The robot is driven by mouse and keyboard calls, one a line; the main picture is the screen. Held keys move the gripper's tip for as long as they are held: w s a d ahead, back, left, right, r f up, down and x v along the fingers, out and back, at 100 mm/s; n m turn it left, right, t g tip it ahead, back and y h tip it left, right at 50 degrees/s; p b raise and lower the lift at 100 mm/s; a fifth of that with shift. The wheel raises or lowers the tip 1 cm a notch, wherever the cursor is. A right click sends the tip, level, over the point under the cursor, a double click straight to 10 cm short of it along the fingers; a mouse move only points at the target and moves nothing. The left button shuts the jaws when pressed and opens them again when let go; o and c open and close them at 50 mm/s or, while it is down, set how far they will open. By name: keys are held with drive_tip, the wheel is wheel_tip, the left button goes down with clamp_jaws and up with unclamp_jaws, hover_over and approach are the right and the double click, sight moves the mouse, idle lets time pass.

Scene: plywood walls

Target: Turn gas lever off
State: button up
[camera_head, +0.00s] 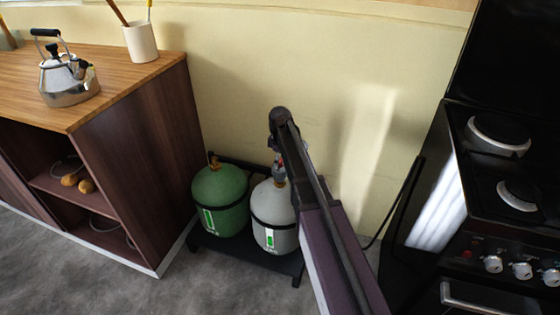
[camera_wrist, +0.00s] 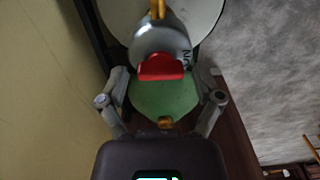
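The red gas lever (camera_wrist: 162,68) sits on a grey regulator (camera_wrist: 160,40) in the wrist view, with dark lettering at its right side. My gripper (camera_wrist: 167,76) is open, one finger on each side of the lever, with gaps between the fingers and the lever. The white gas cylinder (camera_head: 270,212) stands on the floor rack; my arm covers part of it in the head view. It also shows at the top of the wrist view (camera_wrist: 116,18). The green cylinder (camera_head: 220,196) stands to its left. In the head view the lever cannot be made out clearly.
A wooden cabinet (camera_head: 150,150) with a kettle (camera_head: 68,78) and a utensil pot (camera_head: 141,42) stands left. A black stove (camera_head: 490,200) stands right. The yellow wall (camera_head: 330,70) is close behind the cylinders. A black rack (camera_head: 240,253) bears the cylinders.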

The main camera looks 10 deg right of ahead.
drive_tip(key=c, duration=0.7)
drive_tip(key=shift+m, duration=0.3)
drive_tip(key=m, duration=0.8)
drive_tip(key=shift+m, duration=0.4)
drive_tip(key=m, duration=0.4)
drive_tip(key=shift+m, duration=2.3)
